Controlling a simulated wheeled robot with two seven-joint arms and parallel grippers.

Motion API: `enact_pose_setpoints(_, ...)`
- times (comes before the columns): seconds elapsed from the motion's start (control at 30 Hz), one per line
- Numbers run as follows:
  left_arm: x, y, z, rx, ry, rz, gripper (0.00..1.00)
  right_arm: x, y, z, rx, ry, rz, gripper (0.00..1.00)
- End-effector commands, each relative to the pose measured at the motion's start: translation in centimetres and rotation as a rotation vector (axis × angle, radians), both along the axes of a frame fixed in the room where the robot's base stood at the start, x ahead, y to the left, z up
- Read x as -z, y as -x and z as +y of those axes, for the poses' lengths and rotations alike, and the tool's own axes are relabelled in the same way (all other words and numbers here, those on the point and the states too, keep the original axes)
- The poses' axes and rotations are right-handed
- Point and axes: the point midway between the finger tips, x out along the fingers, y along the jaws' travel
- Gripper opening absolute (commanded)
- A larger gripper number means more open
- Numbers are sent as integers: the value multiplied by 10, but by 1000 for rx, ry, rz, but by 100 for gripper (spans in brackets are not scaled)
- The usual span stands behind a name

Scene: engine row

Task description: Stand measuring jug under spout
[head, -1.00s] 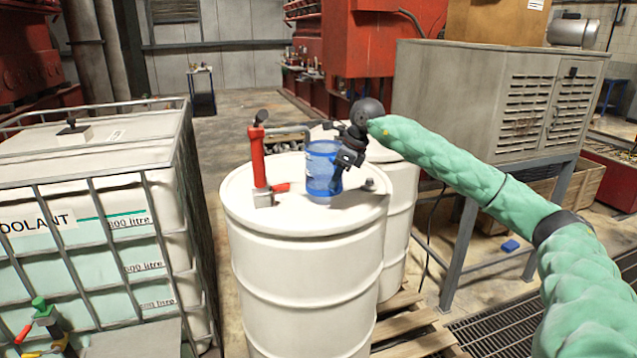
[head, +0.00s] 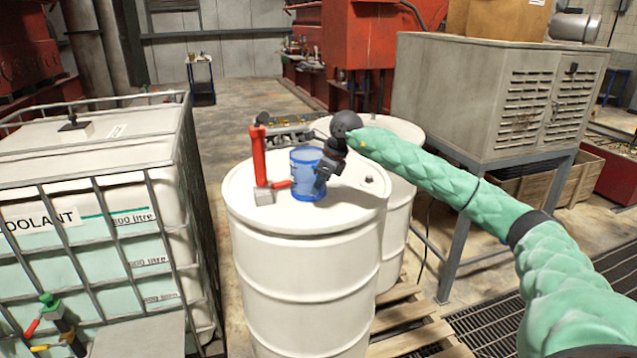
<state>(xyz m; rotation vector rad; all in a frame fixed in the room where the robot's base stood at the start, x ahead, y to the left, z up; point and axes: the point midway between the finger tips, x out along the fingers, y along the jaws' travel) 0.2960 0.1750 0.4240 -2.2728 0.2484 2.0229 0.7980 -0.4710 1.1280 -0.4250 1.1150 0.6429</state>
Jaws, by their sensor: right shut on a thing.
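The blue see-through measuring jug (head: 305,174) is upright at the top of the near white drum (head: 305,277). Its base looks to be on or just above the lid; I cannot tell which. My right gripper (head: 327,168) is shut on the jug's right side. The red hand pump (head: 258,158) stands on the drum just left of the jug, with a small red lever (head: 281,185) near the jug. The grey spout (head: 292,137) reaches right from the pump, above and behind the jug's rim. My left gripper is not in view.
A second white drum (head: 402,195) stands behind right, and a bung (head: 370,180) sits on the near lid. The caged coolant tank (head: 95,245) is at left. A grey louvred cabinet (head: 470,95) stands at right. The front of the near lid is clear.

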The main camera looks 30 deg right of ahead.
Motion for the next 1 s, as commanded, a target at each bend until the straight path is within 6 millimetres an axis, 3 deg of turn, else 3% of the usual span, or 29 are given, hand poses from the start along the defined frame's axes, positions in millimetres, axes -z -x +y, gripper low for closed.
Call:
enact_pose_setpoints(0.2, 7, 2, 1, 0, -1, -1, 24, 3, 0, 0, 0, 1, -1, 0)
enact_pose_setpoints(0.63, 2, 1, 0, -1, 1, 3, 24, 5, 0, 0, -1, 0, 0, 0)
enact_pose_setpoints(0.67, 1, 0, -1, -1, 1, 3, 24, 5, 0, 0, 0, 0, 0, 18)
enact_pose_setpoints(0.77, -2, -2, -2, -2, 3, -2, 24, 5, 0, 0, 0, 0, 0, 38)
enact_pose_setpoints(1.0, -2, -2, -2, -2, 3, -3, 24, 5, 0, 0, 0, 0, 0, 38)
